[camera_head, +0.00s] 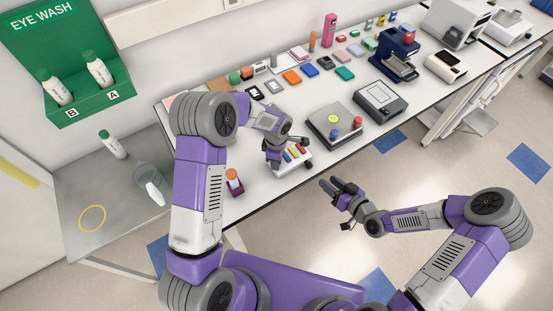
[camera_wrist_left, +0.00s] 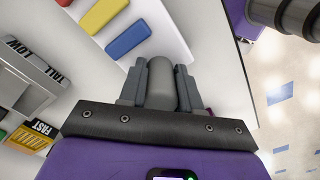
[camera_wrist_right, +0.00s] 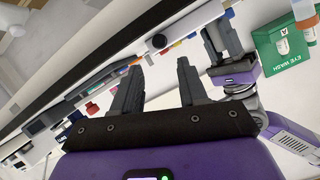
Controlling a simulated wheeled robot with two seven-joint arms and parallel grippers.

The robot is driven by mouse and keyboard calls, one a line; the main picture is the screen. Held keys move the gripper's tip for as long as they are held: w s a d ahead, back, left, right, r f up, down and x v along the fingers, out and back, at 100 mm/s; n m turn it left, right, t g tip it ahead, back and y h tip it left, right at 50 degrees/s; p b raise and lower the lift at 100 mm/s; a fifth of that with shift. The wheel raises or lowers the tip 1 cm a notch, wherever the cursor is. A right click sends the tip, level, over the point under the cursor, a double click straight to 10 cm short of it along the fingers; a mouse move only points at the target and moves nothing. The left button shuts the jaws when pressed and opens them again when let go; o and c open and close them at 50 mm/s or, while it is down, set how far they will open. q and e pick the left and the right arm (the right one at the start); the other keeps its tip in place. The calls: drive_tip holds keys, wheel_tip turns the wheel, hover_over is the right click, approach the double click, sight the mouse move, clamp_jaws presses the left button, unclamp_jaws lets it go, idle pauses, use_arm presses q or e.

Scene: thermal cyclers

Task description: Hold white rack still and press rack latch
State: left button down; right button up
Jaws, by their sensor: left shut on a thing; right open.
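The white rack (camera_head: 306,163) lies on the white bench near its front edge, with yellow, red and blue bars on it. In the left wrist view the rack (camera_wrist_left: 168,22) shows just beyond my left fingers. My left gripper (camera_head: 273,160) is shut at the rack's left end. Between its fingers is a grey rounded piece (camera_wrist_left: 161,85) that seems part of the rack. My right gripper (camera_head: 336,186) is open and empty, over the floor, in front of the bench and apart from the rack.
A grey device (camera_head: 334,126) with blue and red caps stands right of the rack; another device (camera_head: 380,100) lies beyond. A purple holder (camera_head: 235,183) is left of my left gripper. Several coloured boxes cover the bench's back. Floor space in front is clear.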

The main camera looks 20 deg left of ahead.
drive_tip(key=shift+c, duration=0.9)
drive_tip(key=shift+w+d+f, duration=0.15)
drive_tip(key=shift+w, duration=0.15)
drive_tip(key=shift+c, duration=1.1)
drive_tip(key=w+d+f+h, duration=0.1)
drive_tip(key=w+d+f, duration=0.1)
drive_tip(key=w, duration=0.1)
drive_tip(key=w+d+f+n+h, duration=0.1)
drive_tip(key=w+d, duration=0.1)
drive_tip(key=w, duration=0.1)
drive_tip(key=w+d+f+n+h, duration=0.1)
drive_tip(key=w+d+f+h, duration=0.1)
drive_tip(key=w+d, duration=0.1)
drive_tip(key=shift+w+f, duration=0.1)
drive_tip(key=shift+f, duration=0.2)
clamp_jaws()
drive_tip(key=w+d+f+n+g+h, duration=0.1)
drive_tip(key=w+d+f+n+h, duration=0.15)
drive_tip(key=w+d, duration=0.6)
drive_tip(key=s+a+r+g+y, duration=0.1)
drive_tip(key=s+a+r+g, duration=0.1)
drive_tip(key=a+r+g, duration=0.2)
drive_tip(key=s+a+r+g+y, duration=0.1)
drive_tip(key=s+a+r+g, duration=0.2)
drive_tip(key=a+r, duration=0.6)
wheel_tip(320, 180, up, 4)
drive_tip(key=shift+s+a+f+g, duration=0.15)
drive_tip(key=shift+s+a+g, duration=0.1)
drive_tip(key=shift+g, duration=0.65)
